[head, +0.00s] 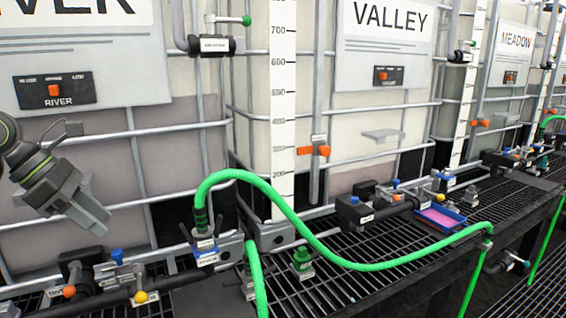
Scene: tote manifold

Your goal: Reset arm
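My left gripper (92,207) is dark grey with lighter grey fingers. It hangs at the left of the head view, in front of the caged tote marked RIVER, and points down and to the right. I see nothing held in it, and it appears clear of the hose and valves. The angle does not show clearly whether its fingers are apart. My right gripper is not in view.
A green hose (345,262) arches from a coupling (205,245) across the black grating (330,295). Totes marked RIVER (58,101), VALLEY (388,15) and MEADOW (516,40) stand behind. Valves with coloured knobs and a blue tray (462,219) sit along the shelf.

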